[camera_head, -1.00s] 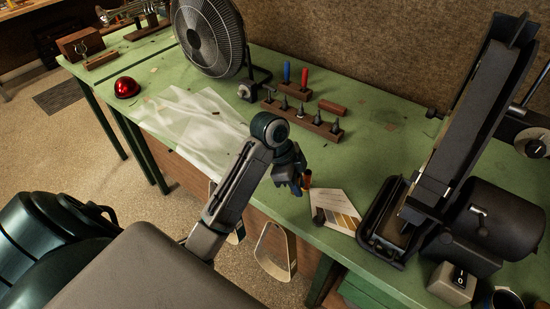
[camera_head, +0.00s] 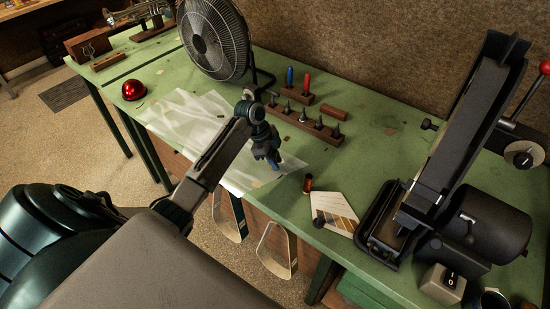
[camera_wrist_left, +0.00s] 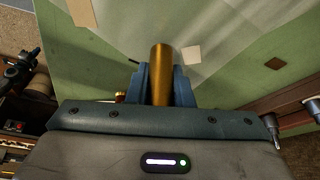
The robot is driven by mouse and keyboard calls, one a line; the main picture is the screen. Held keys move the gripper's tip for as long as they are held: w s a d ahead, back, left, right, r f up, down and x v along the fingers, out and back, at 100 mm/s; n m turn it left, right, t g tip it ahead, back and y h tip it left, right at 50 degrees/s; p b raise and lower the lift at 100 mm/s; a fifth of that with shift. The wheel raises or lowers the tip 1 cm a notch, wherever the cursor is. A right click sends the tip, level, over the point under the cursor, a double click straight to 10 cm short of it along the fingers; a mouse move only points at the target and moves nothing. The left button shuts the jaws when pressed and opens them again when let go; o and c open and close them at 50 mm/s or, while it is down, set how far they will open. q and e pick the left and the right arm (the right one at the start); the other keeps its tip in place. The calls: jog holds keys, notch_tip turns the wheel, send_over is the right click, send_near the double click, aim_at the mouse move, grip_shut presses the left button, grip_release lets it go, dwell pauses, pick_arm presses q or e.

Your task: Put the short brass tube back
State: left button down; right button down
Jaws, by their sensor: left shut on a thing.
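The short brass tube (camera_wrist_left: 161,62) is a plain golden cylinder, clear in the left wrist view. My left gripper (camera_wrist_left: 161,80) is shut on it, with a blue finger on each side and the tube sticking out past the tips. In the head view my left gripper (camera_head: 272,160) is over the green bench, at the right edge of a pale translucent sheet. The tube is mostly hidden by the gripper there. My right gripper is not in view.
Behind the gripper stands a wooden rack (camera_head: 293,119) with several dark pointed pegs, and a blue and a red handled tool. A fan (camera_head: 213,42) and belt sander (camera_head: 455,150) flank the free bench.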

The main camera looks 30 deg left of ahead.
pick_arm(q)
jog(key=shift+f, duration=0.5)
jog(key=c, duration=1.3)
grip_release()
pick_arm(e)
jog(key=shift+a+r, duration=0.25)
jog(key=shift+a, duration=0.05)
pick_arm(q)
jog(key=shift+b+v, duration=2.2)
jog(key=shift+v, duration=3.85)
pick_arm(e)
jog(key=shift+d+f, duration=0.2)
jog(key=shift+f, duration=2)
